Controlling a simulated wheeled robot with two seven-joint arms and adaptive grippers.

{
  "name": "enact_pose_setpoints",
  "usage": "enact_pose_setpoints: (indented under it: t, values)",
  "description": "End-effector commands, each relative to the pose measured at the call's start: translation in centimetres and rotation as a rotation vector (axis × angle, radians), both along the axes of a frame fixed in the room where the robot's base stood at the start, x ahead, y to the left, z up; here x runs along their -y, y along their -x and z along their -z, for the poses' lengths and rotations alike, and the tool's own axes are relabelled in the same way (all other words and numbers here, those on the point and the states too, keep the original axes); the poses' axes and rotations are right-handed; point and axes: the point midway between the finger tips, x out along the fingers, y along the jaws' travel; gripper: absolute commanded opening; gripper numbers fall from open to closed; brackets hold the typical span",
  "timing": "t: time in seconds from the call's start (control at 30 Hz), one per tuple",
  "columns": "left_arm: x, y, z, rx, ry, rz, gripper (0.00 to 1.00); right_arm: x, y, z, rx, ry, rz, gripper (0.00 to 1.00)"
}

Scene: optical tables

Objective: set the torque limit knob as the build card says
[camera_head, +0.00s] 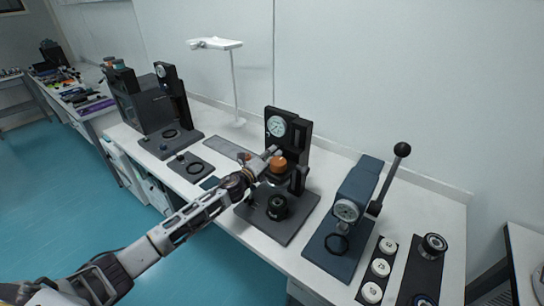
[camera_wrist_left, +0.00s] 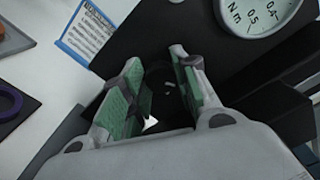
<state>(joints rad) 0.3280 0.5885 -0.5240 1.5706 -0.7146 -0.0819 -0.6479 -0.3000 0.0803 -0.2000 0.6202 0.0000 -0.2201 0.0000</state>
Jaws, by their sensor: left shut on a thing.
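The torque stand (camera_head: 297,135) is a black upright with a round white dial (camera_head: 276,126) and an orange part (camera_head: 279,164) on its front. My left gripper (camera_head: 270,155) reaches in from the left at the stand, close beside the orange part. In the left wrist view its green-padded fingers (camera_wrist_left: 158,92) are shut on a dark knob-like thing (camera_wrist_left: 166,86), mostly hidden between them. A small white triangle shows near the left finger. The dial (camera_wrist_left: 258,12) shows N m, 0.4 and 0.5; its needle is not readable. A blue-edged card (camera_wrist_left: 88,32) lies nearby, its text too small to read.
A black cylinder (camera_head: 277,206) stands on the stand's base. A blue lever press (camera_head: 345,212) stands to the right, beside a tray with several white round parts (camera_head: 381,267). Another black stand (camera_head: 172,95) and a ring tray (camera_head: 190,167) are to the left.

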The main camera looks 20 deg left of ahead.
Motion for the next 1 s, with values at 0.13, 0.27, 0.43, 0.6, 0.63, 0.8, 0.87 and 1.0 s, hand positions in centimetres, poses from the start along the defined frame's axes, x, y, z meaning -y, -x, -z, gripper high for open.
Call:
enact_pose_setpoints:
  t: [0.13, 0.27, 0.43, 0.6, 0.63, 0.8, 0.87, 1.0]
  values:
    - [-0.06, -0.02, -0.01, 0.000, -0.001, -0.001, 0.06, -0.02, 0.00, 0.00, 0.000, 0.000, 0.000, 0.40]
    - [-0.07, -0.03, 0.00, 0.000, -0.002, -0.001, 0.40, -0.02, 0.00, 0.00, 0.000, 0.000, 0.000, 0.40]
    - [-0.05, -0.02, 0.00, 0.000, -0.002, -0.001, 0.51, -0.04, 0.01, 0.01, 0.000, 0.000, 0.000, 0.40]
    - [-0.03, -0.01, 0.00, 0.001, -0.002, -0.001, 0.51, -0.05, 0.01, 0.01, 0.000, -0.001, 0.000, 0.40]
    - [-0.03, 0.00, 0.00, 0.001, -0.002, -0.001, 0.51, -0.03, 0.02, 0.01, 0.000, 0.000, 0.000, 0.40]
    - [-0.11, 0.16, 0.03, 0.000, -0.002, -0.001, 0.51, 0.01, 0.00, 0.01, 0.000, 0.000, 0.000, 0.40]
    - [-0.19, 0.32, 0.05, 0.000, -0.002, -0.001, 0.51, 0.00, 0.00, 0.01, 0.000, 0.000, 0.000, 0.40]
    - [-0.43, 0.96, 0.09, 0.000, -0.002, -0.001, 0.51, -0.01, 0.00, 0.01, 0.000, 0.000, 0.000, 0.40]
